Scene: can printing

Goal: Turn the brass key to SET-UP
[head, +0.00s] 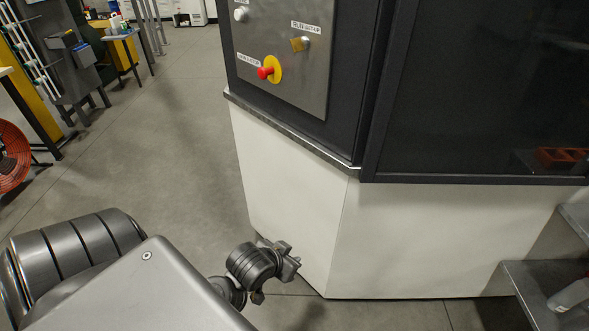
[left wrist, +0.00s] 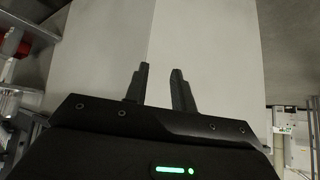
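The brass key (head: 298,44) sits in the key switch on the grey control panel (head: 285,85) of the machine, near the top of the head view. A label (head: 307,28) above it seems to end in SET-UP; the key's exact setting is hard to tell. My left gripper (head: 293,262) is low in front of the machine's pale lower panel, well below the key. In the left wrist view its two fingers (left wrist: 158,85) are apart with nothing between them. My right gripper is not in view.
A red emergency button (head: 265,73) on a yellow disc is below and left of the key. A pale round knob (head: 240,14) is at the panel's upper left. A metal ledge (head: 290,132) runs under the panel. Grey steps (head: 540,285) stand at right.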

